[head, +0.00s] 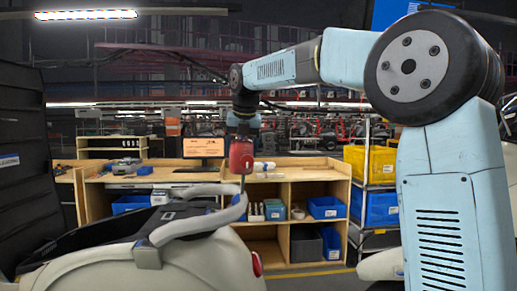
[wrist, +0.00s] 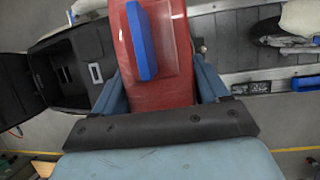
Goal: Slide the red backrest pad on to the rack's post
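The red backrest pad (head: 241,156) is held upright by my gripper above the rear of a pale scooter body. In the wrist view the pad (wrist: 178,80) lies between the two blue fingers of my gripper (wrist: 160,88), with a blue strip (wrist: 142,40) on its face. The fingers flank its sides and appear shut on it. The grey rack (head: 195,225) curves over the scooter's tail. A thin dark post (head: 243,184) shows just below the pad. I cannot tell whether pad and post touch. The post is hidden in the wrist view.
The scooter body (head: 200,265) has an open black seat compartment (head: 120,226); the compartment also shows in the wrist view (wrist: 75,68). A wooden shelf bench (head: 290,250) with blue bins stands behind. Yellow and blue crates (head: 378,165) stand on a wire rack at right.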

